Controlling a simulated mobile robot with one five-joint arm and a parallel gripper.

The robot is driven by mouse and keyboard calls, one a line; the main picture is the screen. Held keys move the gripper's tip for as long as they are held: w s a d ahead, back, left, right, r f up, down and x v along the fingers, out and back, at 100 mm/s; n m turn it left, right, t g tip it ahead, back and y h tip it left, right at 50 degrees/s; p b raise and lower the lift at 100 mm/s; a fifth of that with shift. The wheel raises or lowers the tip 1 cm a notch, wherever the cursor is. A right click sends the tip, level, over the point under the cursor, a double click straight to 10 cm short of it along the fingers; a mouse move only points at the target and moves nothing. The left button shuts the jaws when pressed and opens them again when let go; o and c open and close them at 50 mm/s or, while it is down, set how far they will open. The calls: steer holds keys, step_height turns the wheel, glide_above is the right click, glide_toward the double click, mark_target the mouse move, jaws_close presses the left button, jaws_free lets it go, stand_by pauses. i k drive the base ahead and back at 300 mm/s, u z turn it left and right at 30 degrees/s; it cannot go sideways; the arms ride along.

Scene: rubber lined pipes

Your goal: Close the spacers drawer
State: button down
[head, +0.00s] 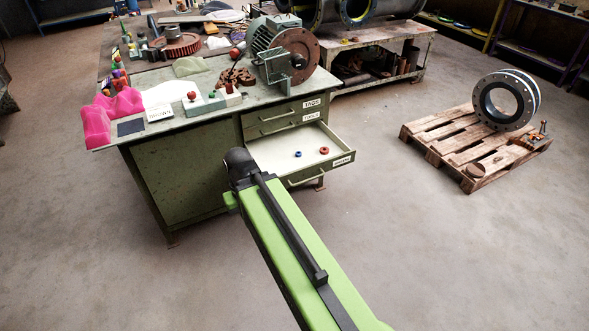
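The spacers drawer (335,150) is the lowest of the labelled drawers in the green workbench. It is pulled open toward the front right, and its pale inside shows. A small blue ring (298,154) and a red-brown ring (323,150) lie in it. Its handle (307,177) is on the front face, beside a small label too small to read surely. My green arm reaches up from the bottom of the picture, and its dark end joint overlaps the drawer's left side in the picture. I cannot make out my gripper's fingers.
The drawers above, one labelled TAGS (311,104), look shut. A motor with a rusty flange (300,55) stands on the bench top (215,112). A wooden pallet (445,150) bearing a flanged pipe (503,100) lies at the right. The floor between is clear.

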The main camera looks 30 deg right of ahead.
mark_target(275, 153)
steer(key=u, duration=0.05)
steer(key=i, duration=1)
steer(key=u, duration=0.05)
